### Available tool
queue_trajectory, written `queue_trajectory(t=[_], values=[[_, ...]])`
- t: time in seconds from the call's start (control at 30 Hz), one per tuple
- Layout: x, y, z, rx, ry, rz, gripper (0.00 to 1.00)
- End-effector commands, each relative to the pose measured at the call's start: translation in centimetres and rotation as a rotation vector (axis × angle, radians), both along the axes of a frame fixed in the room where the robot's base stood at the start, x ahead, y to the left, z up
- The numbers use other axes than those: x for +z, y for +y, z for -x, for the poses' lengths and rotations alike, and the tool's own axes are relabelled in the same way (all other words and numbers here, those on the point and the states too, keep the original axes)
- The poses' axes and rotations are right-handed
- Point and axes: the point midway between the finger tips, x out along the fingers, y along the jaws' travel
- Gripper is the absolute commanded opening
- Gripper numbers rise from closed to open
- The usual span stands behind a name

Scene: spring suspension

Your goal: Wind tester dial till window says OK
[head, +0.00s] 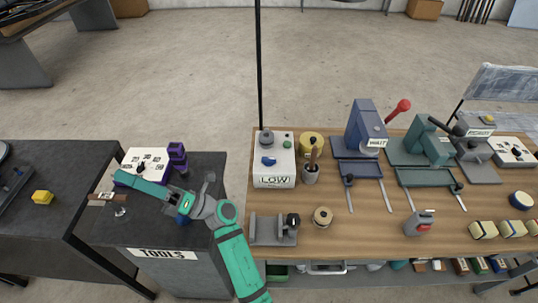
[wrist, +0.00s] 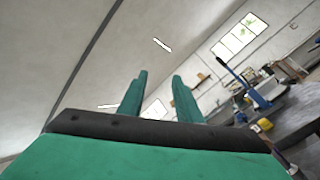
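The tester looks to be the white box (head: 273,178) at the left end of the wooden bench. Its front window (head: 274,181) reads LOW. A blue dial (head: 268,161) sits on its sloped top, with a grey round part (head: 267,138) and a green button (head: 287,145) behind. My teal arm reaches over the dark tool cabinet, left of and apart from the tester. In the wrist view my gripper (wrist: 160,82) has its two fingers spread with nothing between them, tilted up toward the wall and ceiling. The tester cannot be made out in that view.
A thin black post (head: 260,70) rises behind the tester. A yellow round part (head: 312,142) and a brush cup (head: 311,174) stand close on its right. A grey fixture (head: 272,230) lies in front. A purple part (head: 177,153) stands near my arm on the cabinet.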

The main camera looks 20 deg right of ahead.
Motion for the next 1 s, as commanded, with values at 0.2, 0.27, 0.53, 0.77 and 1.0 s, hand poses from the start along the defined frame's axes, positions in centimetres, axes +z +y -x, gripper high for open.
queue_trajectory(t=[0.2, 0.27, 0.53, 0.77, 1.0], values=[[-0.9, 0.0, -3.0, -0.008, -0.196, 0.298, 0.31], [-1.5, -0.3, -3.8, -0.008, -0.243, 0.382, 0.31], [-5.3, -4.7, -7.9, 0.002, -0.424, 0.782, 0.31], [-8.5, -12.6, -11.3, 0.03, -0.525, 1.145, 0.31], [-10.1, -24.9, -13.8, 0.087, -0.559, 1.538, 0.31]])
